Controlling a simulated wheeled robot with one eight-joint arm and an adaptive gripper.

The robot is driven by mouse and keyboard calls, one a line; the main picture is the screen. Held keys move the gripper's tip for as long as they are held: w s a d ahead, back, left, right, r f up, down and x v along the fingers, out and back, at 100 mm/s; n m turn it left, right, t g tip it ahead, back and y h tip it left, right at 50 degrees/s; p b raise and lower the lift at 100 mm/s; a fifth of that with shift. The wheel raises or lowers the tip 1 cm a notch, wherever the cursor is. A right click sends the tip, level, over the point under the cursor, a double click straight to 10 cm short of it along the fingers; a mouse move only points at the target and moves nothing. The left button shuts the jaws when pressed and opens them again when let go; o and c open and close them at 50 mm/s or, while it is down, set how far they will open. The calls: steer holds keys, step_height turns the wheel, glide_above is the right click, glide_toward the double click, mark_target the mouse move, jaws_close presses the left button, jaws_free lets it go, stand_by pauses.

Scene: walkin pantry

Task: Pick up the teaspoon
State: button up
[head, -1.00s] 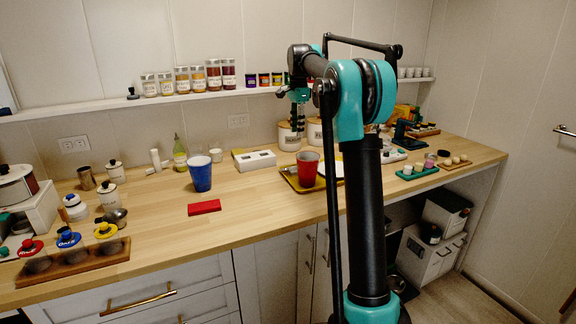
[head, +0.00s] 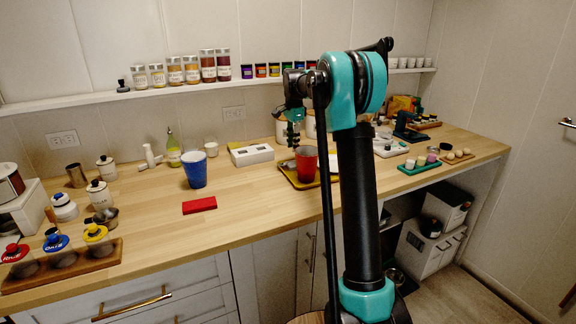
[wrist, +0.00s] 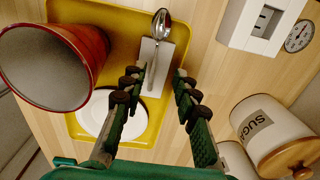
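The metal teaspoon (wrist: 159,25) shows in the wrist view, lying on a pale folded napkin (wrist: 156,67) on the yellow tray (wrist: 118,18). Its bowl points toward the top of the picture, and its handle runs down toward my fingers. My gripper (wrist: 158,82) is open and empty, its green fingers apart, with the handle between them in the picture. The gap in height is hard to tell. In the head view my gripper (head: 294,132) hangs above the tray (head: 289,174). I cannot make out the teaspoon clearly there.
A red cup (wrist: 60,60) and a white plate (wrist: 120,122) are on the tray, left of my fingers in the wrist view. A white box (head: 251,155) and a sugar canister (wrist: 262,128) stand nearby. A blue cup (head: 195,170) and red block (head: 199,205) are farther left.

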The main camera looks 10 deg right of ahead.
mark_target(293, 162)
steer(key=shift+s+d+f, duration=0.1)
steer(key=shift+d+f, duration=0.1)
steer(key=shift+f, duration=1.35)
steer(key=shift+s+d+f, duration=0.1)
steer(key=shift+d+f, duration=0.05)
steer(key=shift+f, duration=1.35)
jaws_close()
